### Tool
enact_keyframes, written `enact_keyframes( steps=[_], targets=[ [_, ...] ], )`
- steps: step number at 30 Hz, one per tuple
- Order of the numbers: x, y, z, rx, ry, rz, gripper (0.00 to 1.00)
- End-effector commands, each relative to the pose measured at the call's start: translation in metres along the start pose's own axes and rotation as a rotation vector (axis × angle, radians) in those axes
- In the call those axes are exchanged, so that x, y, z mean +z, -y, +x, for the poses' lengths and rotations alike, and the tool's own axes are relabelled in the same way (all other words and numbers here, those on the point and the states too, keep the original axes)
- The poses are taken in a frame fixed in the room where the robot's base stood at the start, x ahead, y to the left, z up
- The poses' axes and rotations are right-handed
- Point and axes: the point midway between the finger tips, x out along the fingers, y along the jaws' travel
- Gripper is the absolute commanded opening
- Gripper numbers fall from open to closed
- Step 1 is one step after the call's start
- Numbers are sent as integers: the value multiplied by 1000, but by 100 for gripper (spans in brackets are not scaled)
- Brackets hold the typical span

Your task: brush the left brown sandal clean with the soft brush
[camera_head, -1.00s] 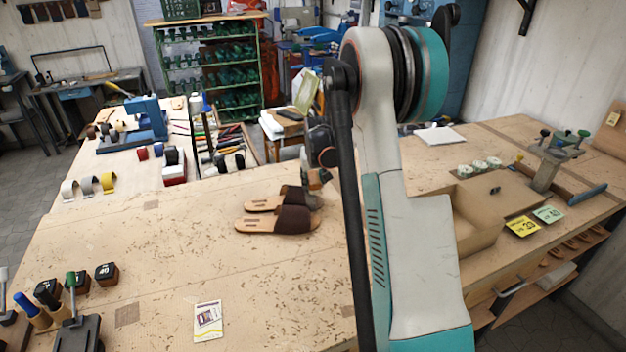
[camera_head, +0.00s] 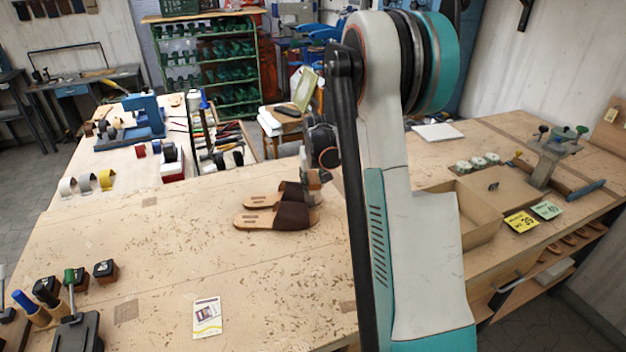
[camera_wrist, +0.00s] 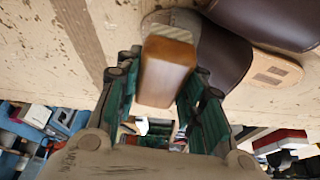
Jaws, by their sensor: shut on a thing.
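Two dark brown sandals with tan insoles lie side by side on the workbench in the head view, toes to the right: a far one (camera_head: 262,201) and a near one (camera_head: 270,218). My gripper (camera_head: 314,172) is at the toe end of the far sandal and partly hides it. In the wrist view my gripper (camera_wrist: 163,82) is shut on the soft brush (camera_wrist: 166,68), a wooden block with pale bristles. The bristles are at a dark brown sandal upper (camera_wrist: 222,58); whether they touch it is unclear. The other sandal (camera_wrist: 275,72) lies beside it.
A card (camera_head: 207,317) lies at the bench front. Small dark blocks (camera_head: 105,270) and tools are front left. Tape rolls (camera_head: 87,183) and a blue machine (camera_head: 143,118) stand behind. An open wooden box (camera_head: 478,227) is right of my arm. The bench left of the sandals is clear.

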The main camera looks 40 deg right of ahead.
Motion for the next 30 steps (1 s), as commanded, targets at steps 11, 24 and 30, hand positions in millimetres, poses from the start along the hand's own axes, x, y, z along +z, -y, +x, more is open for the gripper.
enact_keyframes(
  steps=[11,24,30],
  targets=[
    [-14,-1,-34,1,-1,0,12],
    [-29,-1,-69,1,-1,0,12],
    [-30,-2,-70,1,-1,0,12]
  ],
)
